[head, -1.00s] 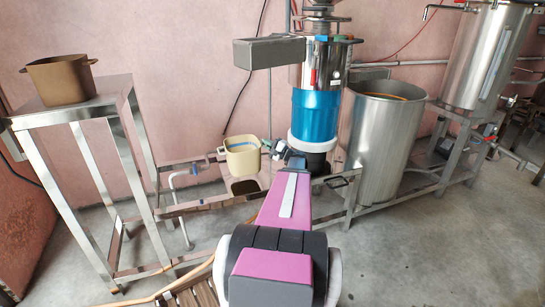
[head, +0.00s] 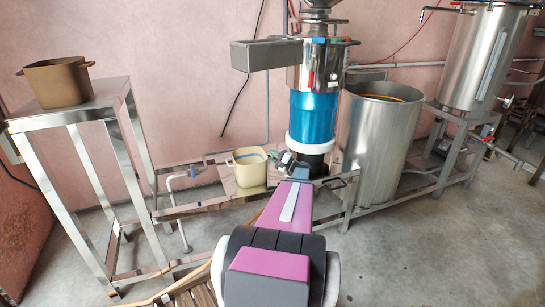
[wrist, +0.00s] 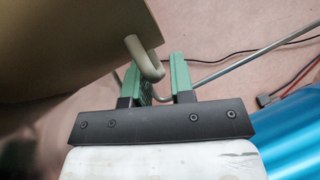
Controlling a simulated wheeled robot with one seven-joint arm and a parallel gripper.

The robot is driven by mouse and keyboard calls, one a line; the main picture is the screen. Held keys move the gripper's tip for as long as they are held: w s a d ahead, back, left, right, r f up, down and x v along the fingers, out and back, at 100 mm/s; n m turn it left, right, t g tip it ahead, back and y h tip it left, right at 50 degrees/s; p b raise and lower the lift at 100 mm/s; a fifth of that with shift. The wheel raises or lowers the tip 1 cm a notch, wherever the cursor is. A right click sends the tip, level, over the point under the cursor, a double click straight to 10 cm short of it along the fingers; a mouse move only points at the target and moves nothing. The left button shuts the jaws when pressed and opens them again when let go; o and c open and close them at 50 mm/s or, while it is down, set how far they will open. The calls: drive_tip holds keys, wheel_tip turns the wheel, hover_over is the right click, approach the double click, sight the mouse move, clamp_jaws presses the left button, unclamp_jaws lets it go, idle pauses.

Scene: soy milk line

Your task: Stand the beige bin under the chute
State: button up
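The beige bin (head: 250,170) is upright at the steel frame's low shelf (head: 205,200), below the grey steel chute (head: 266,54) that juts left from the grinder. Its base is on or very close to the shelf; I cannot tell if it touches. My gripper (head: 281,158) is at the bin's right side. In the wrist view, the bin's wall (wrist: 60,45) fills the upper left, and its looped handle (wrist: 148,62) sits between the green fingers of my gripper (wrist: 158,75). The bin's far side is hidden.
The grinder (head: 315,115), with its blue band, stands just right of the bin. A large steel drum (head: 378,150) is further right. A steel table (head: 70,115) with a brown bin (head: 57,82) stands at the left. The floor at the front right is clear.

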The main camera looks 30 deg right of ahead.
drive_tip(key=shift+o, duration=0.6)
drive_tip(key=v, duration=1.2)
drive_tip(key=shift+f, duration=0.1)
idle(0.9)
